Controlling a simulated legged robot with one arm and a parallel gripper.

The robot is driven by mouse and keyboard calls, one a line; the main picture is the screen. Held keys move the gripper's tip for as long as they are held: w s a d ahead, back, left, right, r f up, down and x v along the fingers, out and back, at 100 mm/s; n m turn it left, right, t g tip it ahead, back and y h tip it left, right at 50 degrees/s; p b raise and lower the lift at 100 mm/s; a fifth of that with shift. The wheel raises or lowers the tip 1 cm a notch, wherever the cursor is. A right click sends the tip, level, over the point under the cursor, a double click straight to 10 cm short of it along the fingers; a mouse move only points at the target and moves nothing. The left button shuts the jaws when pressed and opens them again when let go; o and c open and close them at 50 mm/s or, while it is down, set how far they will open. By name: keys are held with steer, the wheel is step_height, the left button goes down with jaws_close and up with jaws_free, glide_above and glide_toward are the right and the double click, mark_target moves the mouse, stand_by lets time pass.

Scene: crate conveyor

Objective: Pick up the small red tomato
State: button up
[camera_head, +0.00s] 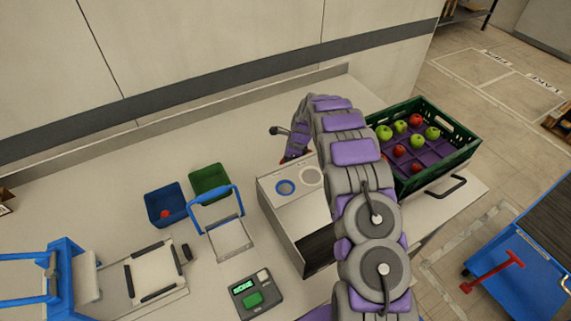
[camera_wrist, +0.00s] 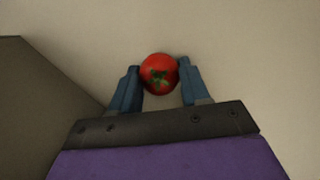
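The small red tomato (camera_wrist: 159,74) shows its green stem star in the wrist view. It sits between the two blue fingertips of my gripper (camera_wrist: 160,78), and both fingers appear to touch its sides. My gripper looks shut on it. Whether the tomato still rests on the pale surface behind it is hard to tell. In the head view my arm bends over the counter and mostly hides the gripper; a small red patch shows beside the arm, too small to name for sure.
A green crate (camera_head: 463,152) with red and green fruit stands to the right. A grey box with round openings (camera_head: 272,201) is near the arm. A blue bin (camera_head: 152,204) holding a red item and a green bin (camera_head: 222,171) stand left, near a blue-handled device (camera_head: 229,238).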

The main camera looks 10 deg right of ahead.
steer(key=c, duration=0.5)
